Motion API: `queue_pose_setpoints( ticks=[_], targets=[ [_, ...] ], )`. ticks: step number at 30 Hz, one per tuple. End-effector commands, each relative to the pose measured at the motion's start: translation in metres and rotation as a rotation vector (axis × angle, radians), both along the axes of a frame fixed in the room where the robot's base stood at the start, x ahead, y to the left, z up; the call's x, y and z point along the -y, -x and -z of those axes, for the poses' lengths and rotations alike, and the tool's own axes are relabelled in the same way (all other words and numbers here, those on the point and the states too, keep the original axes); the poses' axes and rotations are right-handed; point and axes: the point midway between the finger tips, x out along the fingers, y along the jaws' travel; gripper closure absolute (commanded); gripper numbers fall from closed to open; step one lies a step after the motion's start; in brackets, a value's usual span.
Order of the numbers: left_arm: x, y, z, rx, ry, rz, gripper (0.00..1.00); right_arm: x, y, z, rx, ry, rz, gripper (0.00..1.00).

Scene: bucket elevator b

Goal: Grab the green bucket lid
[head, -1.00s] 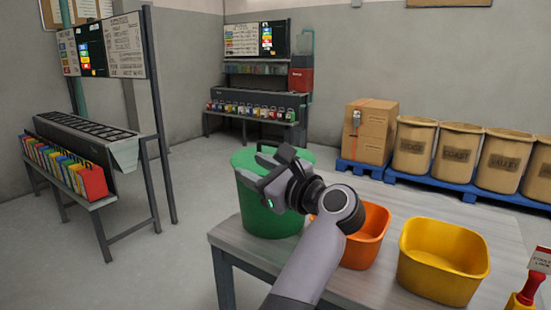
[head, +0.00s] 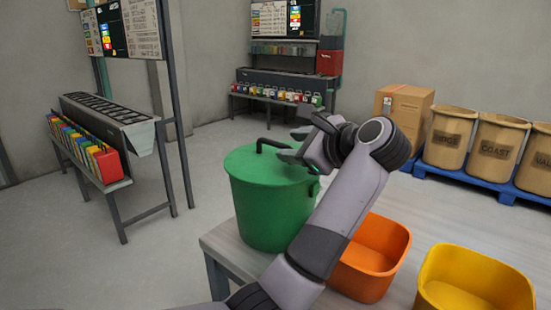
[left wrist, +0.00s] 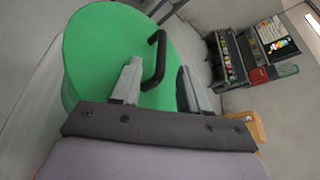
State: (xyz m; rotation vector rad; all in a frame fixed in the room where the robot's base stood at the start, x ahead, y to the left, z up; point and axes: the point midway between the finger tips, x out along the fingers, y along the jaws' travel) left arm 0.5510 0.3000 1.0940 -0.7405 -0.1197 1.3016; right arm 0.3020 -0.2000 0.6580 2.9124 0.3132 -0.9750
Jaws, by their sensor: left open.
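The green bucket (head: 268,209) stands upright at the table's far left corner. Its green lid (head: 258,167) is on top, with a black arched handle (head: 272,145). My left gripper (head: 292,143) is open just right of the handle, at about lid height. In the left wrist view the lid (left wrist: 100,50) fills the upper left, and the handle (left wrist: 157,62) reaches toward the space between the two open fingertips (left wrist: 160,82). I cannot tell whether the fingers touch the handle. My right gripper is not in view.
Cardboard boxes (head: 404,112) and brown bins (head: 452,138) stand on a blue pallet behind.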

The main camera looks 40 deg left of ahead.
Motion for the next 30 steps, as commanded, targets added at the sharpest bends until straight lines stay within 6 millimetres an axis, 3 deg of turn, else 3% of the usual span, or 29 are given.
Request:
queue_pose_setpoints(
  ticks=[9,19,23,30],
  targets=[
    [-0.035,-0.009,0.008,-0.002,-0.003,-0.002,0.56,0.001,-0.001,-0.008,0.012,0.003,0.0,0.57],
    [-0.039,-0.011,0.011,0.0,0.0,-0.001,0.56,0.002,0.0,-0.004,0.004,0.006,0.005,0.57],
    [-0.039,-0.011,0.011,-0.001,-0.001,-0.001,0.98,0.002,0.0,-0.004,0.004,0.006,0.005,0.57],
    [-0.039,-0.011,0.01,0.0,-0.001,-0.001,1.0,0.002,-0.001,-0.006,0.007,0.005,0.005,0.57]
  ],
)
